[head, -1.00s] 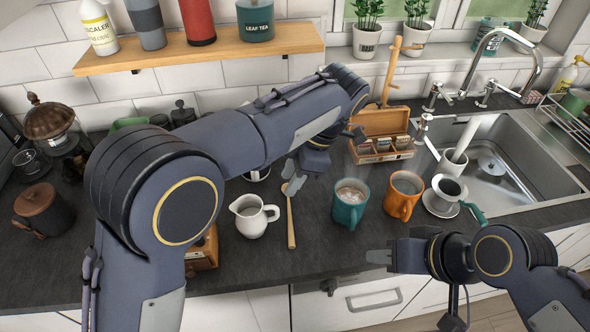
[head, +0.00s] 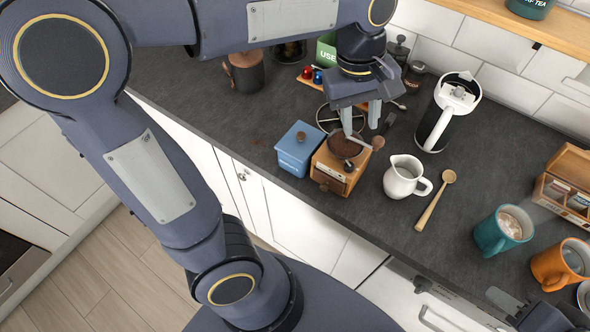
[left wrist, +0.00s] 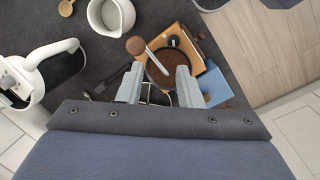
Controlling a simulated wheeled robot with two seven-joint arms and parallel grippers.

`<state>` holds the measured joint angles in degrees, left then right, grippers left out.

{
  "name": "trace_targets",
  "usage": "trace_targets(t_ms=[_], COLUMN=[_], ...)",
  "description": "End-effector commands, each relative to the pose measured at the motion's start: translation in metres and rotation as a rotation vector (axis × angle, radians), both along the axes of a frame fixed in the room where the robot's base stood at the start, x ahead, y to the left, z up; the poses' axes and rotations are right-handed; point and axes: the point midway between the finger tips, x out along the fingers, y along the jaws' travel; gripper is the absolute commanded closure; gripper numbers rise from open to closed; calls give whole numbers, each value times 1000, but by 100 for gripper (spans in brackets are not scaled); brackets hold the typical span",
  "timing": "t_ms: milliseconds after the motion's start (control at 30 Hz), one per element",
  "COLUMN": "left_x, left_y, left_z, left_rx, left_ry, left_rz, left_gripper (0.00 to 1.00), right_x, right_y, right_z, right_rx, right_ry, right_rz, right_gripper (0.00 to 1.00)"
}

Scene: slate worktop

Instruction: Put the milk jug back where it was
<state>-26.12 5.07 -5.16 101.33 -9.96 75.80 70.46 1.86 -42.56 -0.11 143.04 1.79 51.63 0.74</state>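The white milk jug (head: 404,177) stands upright on the dark worktop, between the wooden coffee grinder (head: 341,168) and a wooden spoon (head: 436,201). It also shows at the top of the left wrist view (left wrist: 112,14). My left gripper (head: 361,128) points down above the grinder, left of the jug and apart from it. Its two fingers are spread with nothing between them, as the left wrist view (left wrist: 158,78) shows. My right gripper (head: 503,300) is partly in view at the bottom right, by the worktop's front edge; its finger opening cannot be made out.
A blue box (head: 298,149) stands left of the grinder. A white-and-black press pot (head: 440,115) stands behind the jug. The teal mug (head: 503,230), orange mug (head: 560,264) and open tea box (head: 566,185) are to the right. Bare worktop lies between press pot and tea box.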

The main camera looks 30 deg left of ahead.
Motion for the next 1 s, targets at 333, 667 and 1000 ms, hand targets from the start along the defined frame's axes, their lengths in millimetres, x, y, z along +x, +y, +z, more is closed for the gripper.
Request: trace_targets(t_ms=[333,667,1000], left_x=[-115,-139,-139], left_y=[67,67,67], left_z=[-41,-63,-63], left_rx=[-70,23,21], left_ry=[-477,-616,-615], left_rz=[-462,-600,-601], left_gripper=[68,68,68], right_x=[0,0,0], right_y=[0,0,0], right_z=[0,0,0], right_rx=[0,0,0], right_ry=[0,0,0], right_rz=[0,0,0], right_gripper=[64,64,64])
